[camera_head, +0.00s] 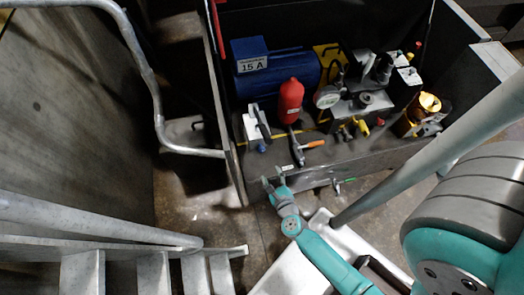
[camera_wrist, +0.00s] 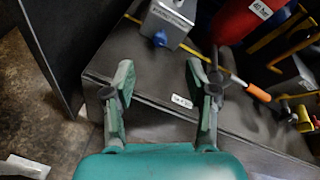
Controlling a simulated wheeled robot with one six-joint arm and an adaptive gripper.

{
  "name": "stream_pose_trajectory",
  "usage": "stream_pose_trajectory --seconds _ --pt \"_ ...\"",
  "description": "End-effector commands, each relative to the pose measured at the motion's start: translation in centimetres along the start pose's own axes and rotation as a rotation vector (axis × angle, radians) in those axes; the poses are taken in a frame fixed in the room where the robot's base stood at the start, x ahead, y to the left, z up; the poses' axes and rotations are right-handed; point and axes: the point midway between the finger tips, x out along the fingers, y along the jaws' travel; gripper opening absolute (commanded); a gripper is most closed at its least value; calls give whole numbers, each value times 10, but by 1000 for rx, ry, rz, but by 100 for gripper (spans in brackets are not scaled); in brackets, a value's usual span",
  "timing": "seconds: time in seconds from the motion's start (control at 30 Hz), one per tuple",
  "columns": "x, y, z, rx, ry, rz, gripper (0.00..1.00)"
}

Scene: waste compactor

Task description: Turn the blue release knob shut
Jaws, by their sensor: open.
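The blue release knob (camera_head: 262,148) sits at the lower front end of a small grey block (camera_head: 251,127) on the compactor's dark top. In the wrist view the blue knob (camera_wrist: 160,39) shows at the top, just beyond and between the fingertips. My gripper (camera_head: 272,182) is in front of the unit's front edge, below the knob in the picture. In the wrist view my gripper (camera_wrist: 160,80) is open and empty, its two fingers apart. The fingers do not touch the knob.
A red cylinder (camera_head: 290,100) and an orange-handled lever (camera_head: 313,145) stand right of the knob. A blue motor (camera_head: 270,75) lies behind. A gauge (camera_head: 327,97) and yellow fittings are farther right. A dark upright panel (camera_wrist: 50,45) stands left of the knob.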

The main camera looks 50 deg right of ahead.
Motion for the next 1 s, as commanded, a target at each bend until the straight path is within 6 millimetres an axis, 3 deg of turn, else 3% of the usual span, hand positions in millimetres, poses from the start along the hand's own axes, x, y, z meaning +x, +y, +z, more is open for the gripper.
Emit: stream_pose_trajectory --seconds 0.03,0.1,0.3,0.57,1.0 --pt "19 2 -4 118 20 -15 57" --pt "37 3 -11 263 46 -32 57" --pt "64 6 -21 493 85 -64 57" --pt "89 5 -24 521 89 -70 57" --pt "156 2 -31 518 89 -69 57"
